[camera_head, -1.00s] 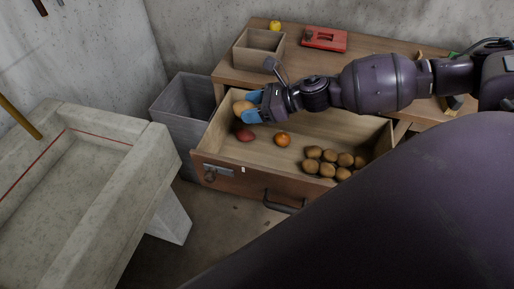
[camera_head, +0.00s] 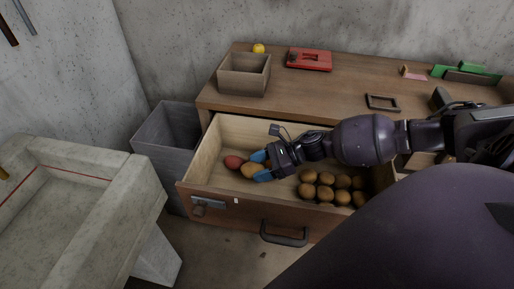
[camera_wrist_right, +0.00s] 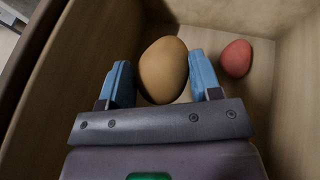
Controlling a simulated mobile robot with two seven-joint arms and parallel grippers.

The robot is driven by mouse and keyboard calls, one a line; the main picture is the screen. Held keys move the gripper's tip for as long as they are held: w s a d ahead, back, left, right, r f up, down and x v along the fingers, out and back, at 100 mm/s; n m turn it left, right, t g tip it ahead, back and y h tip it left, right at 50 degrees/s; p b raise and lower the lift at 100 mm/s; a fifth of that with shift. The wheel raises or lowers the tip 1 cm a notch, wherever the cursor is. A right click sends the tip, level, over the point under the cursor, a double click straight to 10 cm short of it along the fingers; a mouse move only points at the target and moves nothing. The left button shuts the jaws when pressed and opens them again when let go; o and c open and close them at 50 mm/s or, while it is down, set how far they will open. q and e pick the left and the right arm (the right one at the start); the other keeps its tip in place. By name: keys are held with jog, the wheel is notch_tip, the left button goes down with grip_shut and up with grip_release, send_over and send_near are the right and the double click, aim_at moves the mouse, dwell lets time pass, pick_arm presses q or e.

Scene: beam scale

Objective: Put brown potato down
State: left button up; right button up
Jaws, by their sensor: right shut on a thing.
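The brown potato (camera_head: 249,171) is between the blue fingertips of my right gripper (camera_head: 261,168), inside the open drawer (camera_head: 232,207) near its left end. In the right wrist view the brown potato (camera_wrist_right: 163,68) sits between the two fingers, which are shut on it. Whether it touches the drawer floor I cannot tell. A red potato (camera_head: 233,162) lies just left of it; it also shows in the right wrist view (camera_wrist_right: 236,58), apart from the fingers. An orange round thing is mostly hidden behind the gripper. My left gripper is not in view.
Several brown potatoes (camera_head: 326,187) lie together in the drawer's right part. A wooden box (camera_head: 244,76), a red case (camera_head: 310,59) and a yellow thing (camera_head: 259,48) are on the workbench (camera_head: 340,88). A grey bin (camera_head: 166,142) stands left of the drawer.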

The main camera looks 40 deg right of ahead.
notch_tip(320, 180, down, 5)
jog(key=shift+r+b, duration=0.1)
jog(key=shift+b, duration=0.35)
jog(key=shift+f, duration=0.6)
notch_tip(320, 180, down, 4)
jog(key=shift+r+b, duration=0.25)
jog(key=shift+b, duration=0.35)
jog(key=shift+f, duration=0.15)
